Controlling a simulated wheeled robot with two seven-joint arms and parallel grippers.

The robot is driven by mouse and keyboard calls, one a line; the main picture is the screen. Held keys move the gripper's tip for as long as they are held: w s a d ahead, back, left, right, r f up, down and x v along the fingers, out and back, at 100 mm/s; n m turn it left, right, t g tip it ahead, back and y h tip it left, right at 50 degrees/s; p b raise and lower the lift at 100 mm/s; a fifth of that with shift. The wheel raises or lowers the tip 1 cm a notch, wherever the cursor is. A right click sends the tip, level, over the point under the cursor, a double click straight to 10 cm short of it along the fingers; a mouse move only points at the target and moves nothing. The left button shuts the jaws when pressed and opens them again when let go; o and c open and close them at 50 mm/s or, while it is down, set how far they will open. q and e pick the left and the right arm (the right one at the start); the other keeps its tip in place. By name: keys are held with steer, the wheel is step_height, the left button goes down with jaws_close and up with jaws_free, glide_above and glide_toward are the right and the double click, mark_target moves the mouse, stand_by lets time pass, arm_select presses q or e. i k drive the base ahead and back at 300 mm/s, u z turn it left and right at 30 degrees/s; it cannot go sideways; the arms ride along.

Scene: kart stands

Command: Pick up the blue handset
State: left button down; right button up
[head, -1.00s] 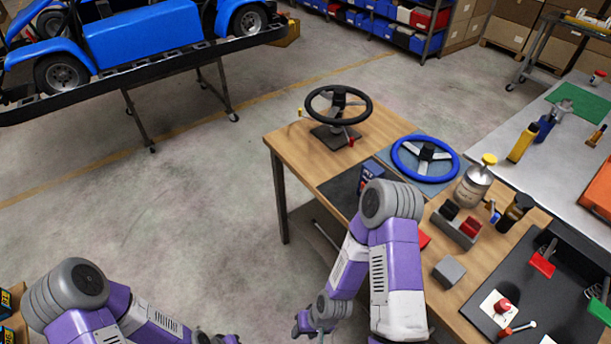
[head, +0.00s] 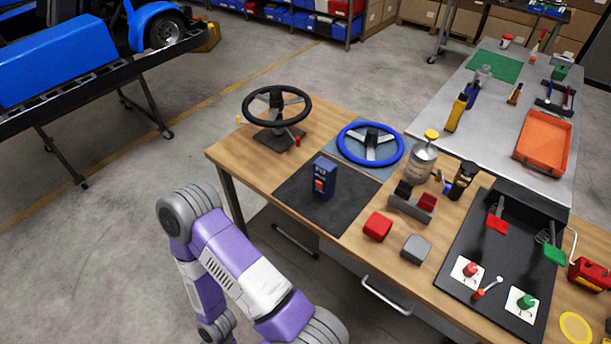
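A dark blue upright block (head: 325,178), with light marks near its top and a red part on its front, stands on a black mat (head: 345,215) on the wooden table. It is the likeliest blue handset, though its details are too small to be sure. A slim blue upright thing (head: 471,96) also stands on the grey table, beside a yellow one (head: 456,112). One of my purple arms is at the lower left, in front of the wooden table. Its hand is below the picture edge, and neither gripper is in view.
A black steering wheel (head: 277,106) and a blue steering wheel (head: 370,145) are behind the mat. A red block (head: 377,227), a grey block (head: 416,248) and a metal canister (head: 424,160) stand to the right. Open floor lies left of the wooden table (head: 222,160).

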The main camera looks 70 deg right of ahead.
mark_target(325, 171)
steer(key=i, duration=1.1)
steer(key=z, duration=2.05)
